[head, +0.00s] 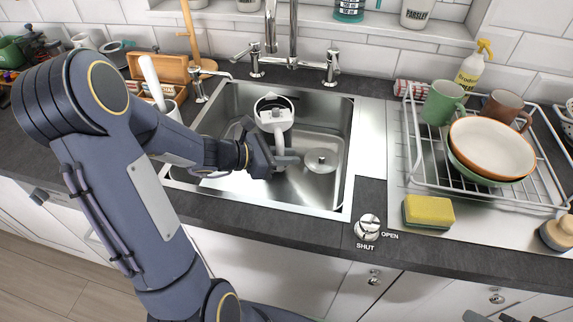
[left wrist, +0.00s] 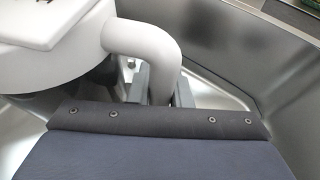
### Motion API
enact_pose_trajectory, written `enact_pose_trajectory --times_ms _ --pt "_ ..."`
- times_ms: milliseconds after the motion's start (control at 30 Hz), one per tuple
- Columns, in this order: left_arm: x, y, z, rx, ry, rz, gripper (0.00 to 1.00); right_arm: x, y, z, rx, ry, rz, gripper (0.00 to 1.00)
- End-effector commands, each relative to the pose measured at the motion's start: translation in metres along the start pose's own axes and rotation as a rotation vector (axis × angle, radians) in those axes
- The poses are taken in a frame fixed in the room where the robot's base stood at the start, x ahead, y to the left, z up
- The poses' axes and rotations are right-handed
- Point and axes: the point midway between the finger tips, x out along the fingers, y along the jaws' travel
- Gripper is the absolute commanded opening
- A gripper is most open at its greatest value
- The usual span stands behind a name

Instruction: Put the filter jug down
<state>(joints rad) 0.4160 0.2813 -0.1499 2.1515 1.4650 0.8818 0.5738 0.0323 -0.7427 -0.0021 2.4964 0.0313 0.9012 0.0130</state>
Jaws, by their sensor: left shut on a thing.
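The filter jug (head: 272,112) is white with a dark-edged opening at its top. It is inside or just above the steel sink basin (head: 328,143); I cannot tell whether its base touches the bottom. My left gripper (head: 284,160) reaches in from the left and is shut on the jug's white handle. In the left wrist view the curved handle (left wrist: 150,45) runs down between the fingers (left wrist: 158,90), with the jug body (left wrist: 50,65) at the upper left. The gripper hides part of the jug. My right gripper is not in view.
A tap (head: 293,35) stands behind the sink. A round steel piece (head: 320,160) is in the basin's right part. On the right are a dish rack (head: 420,165) with bowls (head: 492,146) and mugs, and a yellow sponge (head: 428,211). A knob (head: 367,226) marked open and shut is in front.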

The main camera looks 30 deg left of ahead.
Motion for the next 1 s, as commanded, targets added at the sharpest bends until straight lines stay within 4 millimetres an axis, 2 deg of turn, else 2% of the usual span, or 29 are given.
enact_pose_trajectory --times_ms 33,167,600,633,767,1000 --pt "0.004 -0.001 -0.011 -0.003 0.001 -0.003 0.0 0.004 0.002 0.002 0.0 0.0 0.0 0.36" --pt "0.01 -0.001 -0.024 -0.001 0.0 -0.003 0.0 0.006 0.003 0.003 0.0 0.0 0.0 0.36" --pt "0.012 -0.002 -0.03 0.001 -0.001 -0.001 0.0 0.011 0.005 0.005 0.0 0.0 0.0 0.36" --pt "0.011 -0.002 -0.029 0.0 0.001 -0.001 0.22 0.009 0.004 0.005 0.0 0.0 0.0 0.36" --pt "0.011 -0.002 -0.029 -0.001 0.001 -0.001 0.39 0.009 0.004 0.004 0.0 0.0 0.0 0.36" --pt "0.011 -0.002 -0.028 -0.001 0.001 -0.001 0.39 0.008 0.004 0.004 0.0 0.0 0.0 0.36"
